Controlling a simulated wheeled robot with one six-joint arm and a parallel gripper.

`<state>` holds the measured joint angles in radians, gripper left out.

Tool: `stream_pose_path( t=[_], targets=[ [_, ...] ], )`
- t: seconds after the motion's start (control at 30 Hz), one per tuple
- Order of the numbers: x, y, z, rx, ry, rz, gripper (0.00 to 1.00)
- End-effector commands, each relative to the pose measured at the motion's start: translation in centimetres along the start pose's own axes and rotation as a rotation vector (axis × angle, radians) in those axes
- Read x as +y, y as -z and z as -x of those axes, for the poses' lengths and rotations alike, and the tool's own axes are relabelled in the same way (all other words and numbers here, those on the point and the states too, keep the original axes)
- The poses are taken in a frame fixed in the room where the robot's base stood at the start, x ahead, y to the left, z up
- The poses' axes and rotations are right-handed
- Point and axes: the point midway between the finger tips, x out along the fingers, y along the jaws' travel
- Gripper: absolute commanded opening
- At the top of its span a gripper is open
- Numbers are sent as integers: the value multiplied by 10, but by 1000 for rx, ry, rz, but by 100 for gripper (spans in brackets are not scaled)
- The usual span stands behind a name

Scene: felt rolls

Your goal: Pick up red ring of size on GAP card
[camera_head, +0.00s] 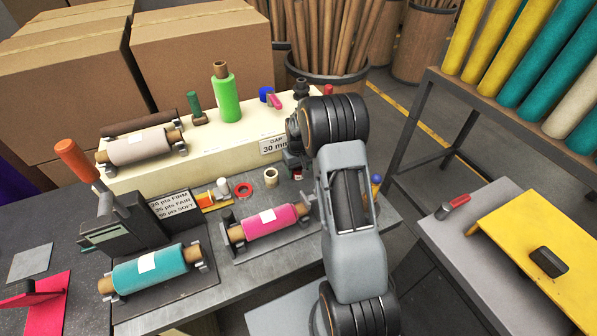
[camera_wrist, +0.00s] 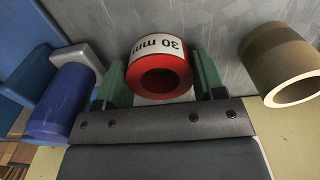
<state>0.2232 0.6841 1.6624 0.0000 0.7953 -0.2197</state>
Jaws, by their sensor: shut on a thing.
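The GAP card (camera_head: 273,145) stands on the front of the cream shelf and reads 30 mm. In the wrist view a red ring (camera_wrist: 160,78) with a white band marked 30 mm sits between the two green fingers of my gripper (camera_wrist: 162,66), which is shut on it. In the head view my gripper (camera_head: 293,160) is partly hidden by my arm, just in front of the shelf near the card. Another red ring (camera_head: 243,190) lies on the grey bench to the left.
A cream ring (camera_head: 271,177) stands close to my gripper; a tan ring (camera_wrist: 285,68) is right of it in the wrist view, a blue cylinder (camera_wrist: 62,100) left. A pink felt roll (camera_head: 270,221) rests on a stand in front. A green roll (camera_head: 227,97) stands on the shelf.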

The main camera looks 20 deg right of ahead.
Motion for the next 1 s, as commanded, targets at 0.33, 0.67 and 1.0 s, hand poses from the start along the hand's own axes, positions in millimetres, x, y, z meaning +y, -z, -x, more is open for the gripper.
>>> stream_pose_path(
  t=[0.33, 0.67, 1.0],
  targets=[
    [0, 0, 4, 1, 0, 0, 28],
    [0, 0, 15, 2, 0, 0, 28],
    [0, 0, 21, 1, 0, 0, 28]
  ],
)
